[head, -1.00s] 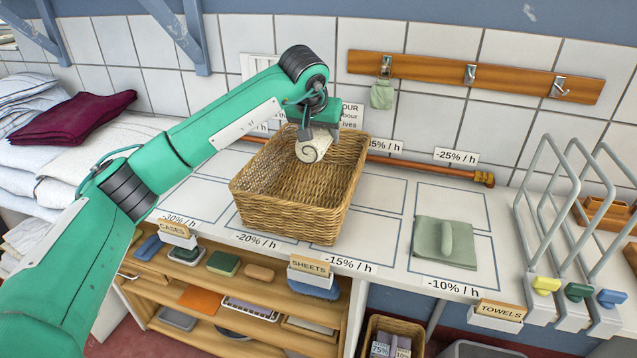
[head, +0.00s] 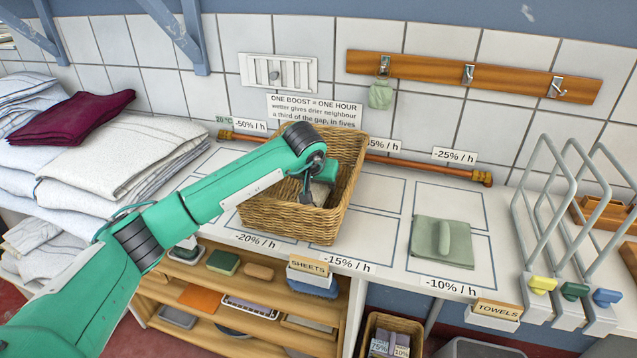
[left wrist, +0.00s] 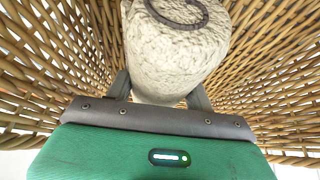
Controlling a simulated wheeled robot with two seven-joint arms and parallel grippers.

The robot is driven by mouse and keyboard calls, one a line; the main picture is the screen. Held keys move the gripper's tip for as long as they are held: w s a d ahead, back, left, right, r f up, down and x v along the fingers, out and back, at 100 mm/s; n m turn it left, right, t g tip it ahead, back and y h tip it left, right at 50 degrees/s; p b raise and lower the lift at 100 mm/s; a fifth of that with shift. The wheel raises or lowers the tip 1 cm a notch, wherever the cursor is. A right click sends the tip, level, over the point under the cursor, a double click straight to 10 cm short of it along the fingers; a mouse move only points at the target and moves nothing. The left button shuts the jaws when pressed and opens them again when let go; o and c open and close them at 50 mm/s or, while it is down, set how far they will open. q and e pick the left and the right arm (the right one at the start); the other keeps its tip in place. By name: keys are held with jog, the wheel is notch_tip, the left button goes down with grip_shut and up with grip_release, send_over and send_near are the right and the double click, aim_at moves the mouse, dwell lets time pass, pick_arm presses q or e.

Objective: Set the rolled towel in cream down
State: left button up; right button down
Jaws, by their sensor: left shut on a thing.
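The cream rolled towel (left wrist: 178,48) fills the top middle of the left wrist view, its spiral end showing at the top. My left gripper (left wrist: 160,90) is shut on it, one finger on each side. In the head view the towel (head: 320,192) is mostly hidden by the gripper (head: 318,190), which is down inside the wicker basket (head: 285,220). Woven basket walls surround the towel in the wrist view. I cannot tell whether the towel touches the basket floor. My right gripper is not in view.
The basket stands on a white counter with marked rectangles. A folded green cloth (head: 443,240) lies to the right, near wire racks (head: 570,215). Folded linens (head: 110,155) are piled at the left. A copper pipe (head: 430,168) runs along the wall.

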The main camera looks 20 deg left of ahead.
pick_arm(q)
jog(key=shift+f, duration=0.1)
jog(key=o, duration=1)
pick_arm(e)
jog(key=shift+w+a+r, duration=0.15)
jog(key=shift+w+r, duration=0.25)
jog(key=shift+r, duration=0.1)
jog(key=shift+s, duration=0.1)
pick_arm(q)
jog(key=shift+r, duration=0.35)
jog(key=v, duration=0.3)
jog(key=shift+s+r, duration=0.15)
jog(key=v, duration=0.7)
jog(key=shift+s+r+b, duration=0.15)
jog(key=shift+b, duration=0.25)
jog(key=shift+s+r, duration=0.25)
jog(key=shift+r, duration=0.1)
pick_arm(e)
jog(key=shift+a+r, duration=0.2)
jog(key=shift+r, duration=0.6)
